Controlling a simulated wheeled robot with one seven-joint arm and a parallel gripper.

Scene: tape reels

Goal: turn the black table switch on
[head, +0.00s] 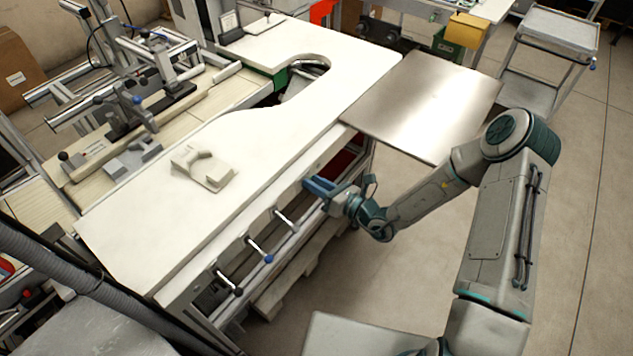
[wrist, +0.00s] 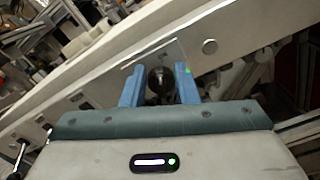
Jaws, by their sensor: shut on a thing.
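In the wrist view, a dark round knob (wrist: 158,82), which looks like the black table switch, sits on the pale front rail of the table. The two blue fingers of my gripper (head: 318,187) stand on either side of it, shut on it. A small green light shows by the right fingertip. In the head view, my gripper reaches the front edge of the white table (head: 265,140) from the right, and it hides the switch there. I cannot tell which way the switch is set.
Silver levers stick out from the table front left of my gripper, one with a blue knob (head: 268,259) and one with a black knob (head: 237,292). A bare metal plate (head: 425,105) lies beyond my gripper. A beige tool (head: 203,168) lies on the table.

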